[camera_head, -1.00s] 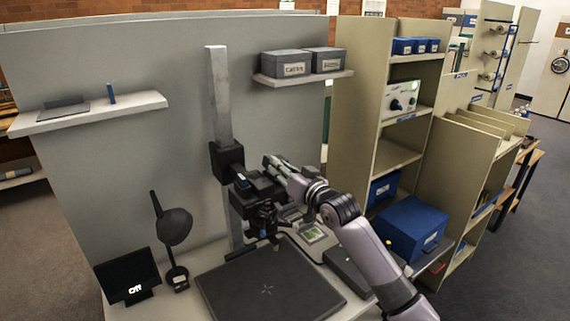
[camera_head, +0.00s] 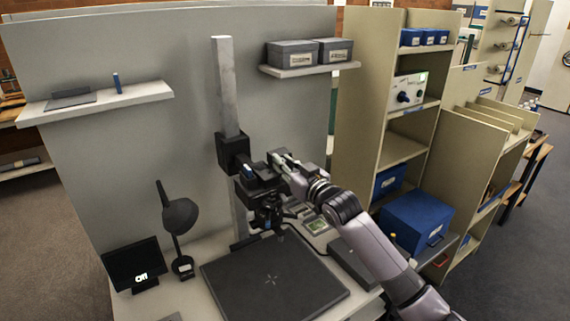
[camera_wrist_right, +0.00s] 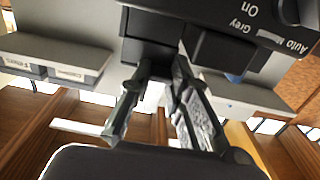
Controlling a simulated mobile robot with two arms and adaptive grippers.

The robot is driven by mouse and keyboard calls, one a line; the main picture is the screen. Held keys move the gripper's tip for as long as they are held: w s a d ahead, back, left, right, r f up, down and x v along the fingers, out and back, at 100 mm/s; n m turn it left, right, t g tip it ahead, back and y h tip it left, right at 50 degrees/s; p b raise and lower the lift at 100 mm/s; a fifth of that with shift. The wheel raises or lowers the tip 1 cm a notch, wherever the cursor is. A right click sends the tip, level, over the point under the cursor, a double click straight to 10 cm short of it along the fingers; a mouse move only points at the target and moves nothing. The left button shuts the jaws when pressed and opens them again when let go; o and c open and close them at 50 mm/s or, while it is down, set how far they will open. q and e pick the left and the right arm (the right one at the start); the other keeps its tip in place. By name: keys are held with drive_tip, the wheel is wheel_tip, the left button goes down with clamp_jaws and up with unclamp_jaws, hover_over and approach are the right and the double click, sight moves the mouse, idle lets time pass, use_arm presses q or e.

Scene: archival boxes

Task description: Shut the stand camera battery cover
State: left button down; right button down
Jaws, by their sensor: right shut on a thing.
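The stand camera (camera_head: 262,184) is a dark body on the grey upright column (camera_head: 228,85) above the copy stand. In the right wrist view its black body (camera_wrist_right: 215,15) fills the top, with "On" and "Grey" lettering upside down. My right gripper (camera_head: 277,163) reaches it from the right, at its upper side. In the wrist view the fingers (camera_wrist_right: 163,72) meet close together at dark parts of the camera body. They are shut on a dark piece there, which looks like the battery cover; its outline and angle are hard to tell. My left gripper is not in view.
A dark base board (camera_head: 272,283) lies below the camera. A black lamp (camera_head: 178,215) and a small "Off" screen (camera_head: 133,265) stand at left. Grey boxes (camera_head: 292,53) sit on a wall shelf behind. A blue box (camera_head: 415,222) is at right, beside my arm.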

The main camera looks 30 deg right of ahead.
drive_tip(key=c, duration=1.4)
unclamp_jaws()
drive_tip(key=shift+f, duration=0.2)
drive_tip(key=shift+c, duration=0.2)
